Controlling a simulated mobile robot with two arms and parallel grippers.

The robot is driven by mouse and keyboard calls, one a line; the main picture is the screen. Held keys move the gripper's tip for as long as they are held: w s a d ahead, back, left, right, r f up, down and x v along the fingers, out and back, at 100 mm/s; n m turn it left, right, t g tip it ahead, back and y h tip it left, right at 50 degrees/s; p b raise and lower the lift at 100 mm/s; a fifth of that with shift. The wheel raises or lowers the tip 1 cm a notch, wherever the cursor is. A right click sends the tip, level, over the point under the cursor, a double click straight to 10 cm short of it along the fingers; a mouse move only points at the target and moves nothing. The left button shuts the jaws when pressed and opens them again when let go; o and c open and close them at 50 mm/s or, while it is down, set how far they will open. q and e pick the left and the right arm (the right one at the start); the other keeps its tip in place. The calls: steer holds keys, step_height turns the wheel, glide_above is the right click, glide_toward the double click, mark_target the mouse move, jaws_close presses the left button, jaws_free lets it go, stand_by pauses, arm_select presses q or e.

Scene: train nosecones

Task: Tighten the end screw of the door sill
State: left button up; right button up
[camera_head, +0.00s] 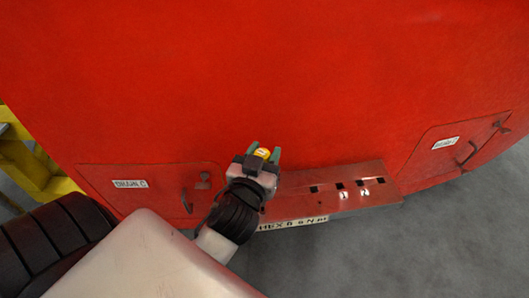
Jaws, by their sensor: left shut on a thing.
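The door sill (300,202) is a red ledge low on the red nosecone, right of the middle of the head view. It has a row of several dark square recesses; small pale pieces show near the two right ones (380,182), too small to tell as screws. My left gripper (263,153) is above the left end of the sill, its green-tipped fingers pointing up in the picture. It is shut on a yellow tool (262,153), mostly hidden by the gripper. Whether the tool touches anything cannot be told. My right gripper is not in view.
The large red nosecone (270,70) fills the back. A labelled hatch (140,190) with a handle is at left, another (440,160) at right. A white lettered plate (295,223) sits below the sill. Yellow framework (25,165) stands far left. Grey floor (430,250) is clear at lower right.

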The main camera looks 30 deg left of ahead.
arm_select(q)
steer(key=shift+f, duration=0.25)
stand_by(0.3)
steer(key=shift+f, duration=0.2)
stand_by(0.9)
steer(key=shift+f, duration=0.35)
stand_by(1.2)
steer(key=shift+r, duration=0.1)
